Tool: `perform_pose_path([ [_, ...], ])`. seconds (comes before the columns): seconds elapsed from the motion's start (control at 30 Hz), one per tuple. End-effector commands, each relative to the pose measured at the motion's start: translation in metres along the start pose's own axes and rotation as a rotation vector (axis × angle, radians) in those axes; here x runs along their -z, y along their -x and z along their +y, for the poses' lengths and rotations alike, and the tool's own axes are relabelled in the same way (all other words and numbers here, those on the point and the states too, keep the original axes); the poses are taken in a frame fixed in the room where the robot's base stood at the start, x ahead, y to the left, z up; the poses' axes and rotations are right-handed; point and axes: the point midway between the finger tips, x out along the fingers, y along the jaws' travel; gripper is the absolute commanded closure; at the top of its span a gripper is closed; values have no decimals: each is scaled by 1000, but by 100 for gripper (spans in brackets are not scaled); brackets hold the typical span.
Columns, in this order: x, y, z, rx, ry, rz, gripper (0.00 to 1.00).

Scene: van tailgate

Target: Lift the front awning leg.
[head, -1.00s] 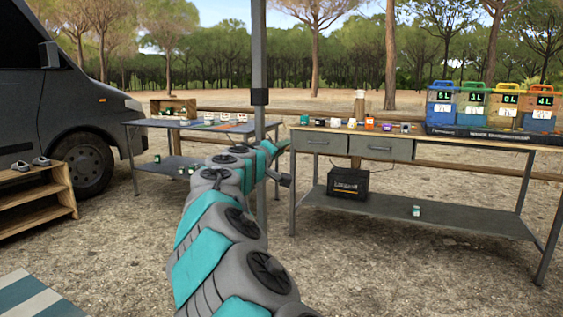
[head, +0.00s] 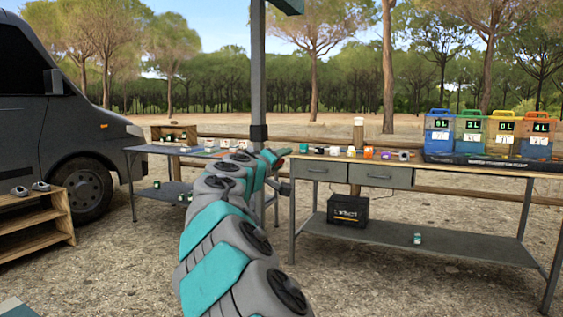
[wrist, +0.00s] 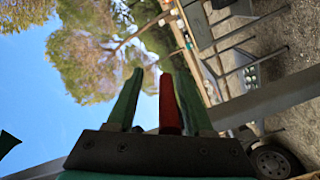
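The front awning leg (head: 258,75) is a grey upright pole with a black collar (head: 258,132), left of the middle in the head view. In the wrist view the leg (wrist: 270,100) crosses as a grey bar behind the gripper's base. My gripper (head: 280,155) is beside the leg, a little below and right of the collar. In the wrist view my gripper (wrist: 160,80) has its two green fingers apart. A red piece (wrist: 170,105) stands between them, close to the right finger, with a gap on the left. I cannot tell whether it belongs to the leg. The leg's foot is hidden.
A workbench (head: 450,172) with drawers, small items and coloured water containers (head: 505,130) stands right. A grey table (head: 165,150) stands behind the leg. A dark van (head: 60,110) and wooden rack (head: 40,225) are left. An awning corner (head: 285,5) is at the top.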

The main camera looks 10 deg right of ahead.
Motion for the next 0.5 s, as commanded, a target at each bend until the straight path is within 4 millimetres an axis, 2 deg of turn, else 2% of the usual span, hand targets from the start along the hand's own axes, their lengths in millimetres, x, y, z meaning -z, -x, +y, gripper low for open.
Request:
perform_pose_path([
  [0.37,-1,0,-2,1,1,-2,50],
  [0.5,-1,6,-2,1,2,-2,50],
])
